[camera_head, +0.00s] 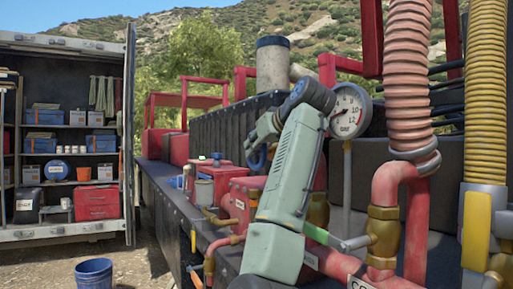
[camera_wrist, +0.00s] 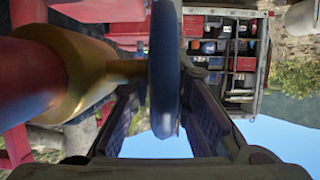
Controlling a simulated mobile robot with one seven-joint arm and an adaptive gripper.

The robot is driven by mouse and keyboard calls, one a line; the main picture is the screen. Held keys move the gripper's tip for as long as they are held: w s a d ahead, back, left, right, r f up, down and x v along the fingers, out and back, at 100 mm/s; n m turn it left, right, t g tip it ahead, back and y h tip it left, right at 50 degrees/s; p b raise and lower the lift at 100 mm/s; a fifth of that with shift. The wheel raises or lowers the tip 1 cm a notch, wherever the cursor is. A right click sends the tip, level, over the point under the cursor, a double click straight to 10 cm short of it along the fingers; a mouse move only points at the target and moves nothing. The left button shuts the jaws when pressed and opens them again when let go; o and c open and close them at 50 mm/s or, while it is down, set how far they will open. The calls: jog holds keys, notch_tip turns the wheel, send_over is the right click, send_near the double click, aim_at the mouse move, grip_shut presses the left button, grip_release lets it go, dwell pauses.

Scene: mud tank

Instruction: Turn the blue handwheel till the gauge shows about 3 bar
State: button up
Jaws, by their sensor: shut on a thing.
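The blue handwheel (camera_wrist: 165,60) stands edge-on in the middle of the wrist view, beside a brass valve body (camera_wrist: 90,68). My gripper (camera_wrist: 166,88) has one finger on each side of the wheel's rim and is shut on it. The round white gauge (camera_head: 349,110) faces the head camera right of my wrist. Its high numbers and "bar" mark show, but my wrist cuts off its left edge and I cannot read the needle surely.
A red ribbed hose (camera_head: 410,75) and a yellow hose (camera_head: 487,90) rise at the right, close to my arm. Red and brass pipework lines the tank's side. A blue bucket (camera_head: 94,274) stands on the ground. An open container with shelves (camera_head: 70,130) is at the left.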

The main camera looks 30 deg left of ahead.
grip_shut()
jog(key=shift+f+t+b, duration=0.3)
jog(key=shift+f+b, duration=0.05)
jog(key=shift+b, duration=0.5)
jog(key=shift+f+y+b, duration=0.1)
jog(key=shift+y+b, duration=0.3)
jog(key=shift+b, duration=0.25)
jog(key=shift+d+t+y+b, duration=0.1)
jog(key=shift+t+y+b, duration=0.4)
jog(key=shift+b, duration=0.4)
jog(key=shift+r+y, duration=0.35)
jog(key=shift+y, duration=0.05)
